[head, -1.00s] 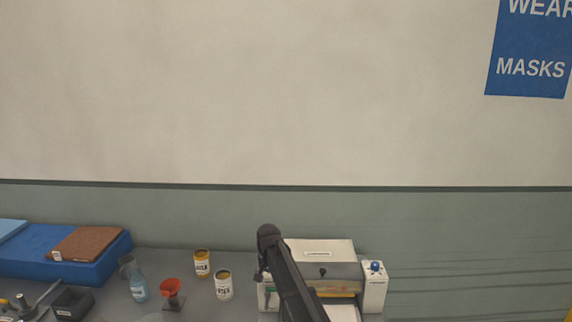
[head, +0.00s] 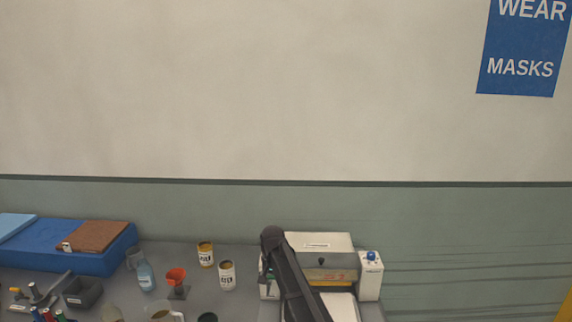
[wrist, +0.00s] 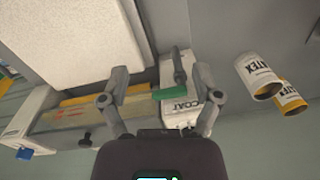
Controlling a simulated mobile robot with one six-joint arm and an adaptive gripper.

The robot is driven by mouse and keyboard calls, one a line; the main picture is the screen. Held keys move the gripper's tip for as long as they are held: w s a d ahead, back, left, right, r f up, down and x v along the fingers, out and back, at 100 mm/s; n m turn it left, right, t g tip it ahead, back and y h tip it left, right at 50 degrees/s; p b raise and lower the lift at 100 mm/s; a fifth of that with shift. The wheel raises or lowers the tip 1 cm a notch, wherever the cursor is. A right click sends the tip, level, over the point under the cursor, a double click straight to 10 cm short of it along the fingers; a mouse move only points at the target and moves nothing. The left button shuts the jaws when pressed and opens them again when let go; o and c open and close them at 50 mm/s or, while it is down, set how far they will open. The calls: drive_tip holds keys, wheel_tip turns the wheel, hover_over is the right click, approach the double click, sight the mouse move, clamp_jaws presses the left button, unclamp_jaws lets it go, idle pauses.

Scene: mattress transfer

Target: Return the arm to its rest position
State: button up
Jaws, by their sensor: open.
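My arm (head: 292,275) shows as a dark link in the head view, rising in front of the white machine (head: 320,243) on the bench. My gripper is not visible in the head view. In the wrist view my gripper (wrist: 162,82) is open, its two fingers spread apart and holding nothing that I can make out.
Two labelled cans (head: 206,255) stand left of the machine. A blue foam block (head: 60,262) carries a brown slab (head: 98,236). The wall bears a blue masks sign (head: 521,68).

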drive_tip(key=s+d+f+n+b, duration=0.2)
drive_tip(key=s+d+f+b, duration=0.1)
drive_tip(key=s+d, duration=1.9)
drive_tip(key=s, duration=0.2)
drive_tip(key=shift+s+f+n, duration=0.15)
drive_tip(key=shift+s+n, duration=0.15)
drive_tip(key=shift+s, duration=0.05)
drive_tip(key=shift+c, duration=0.2)
drive_tip(key=c, duration=0.4)
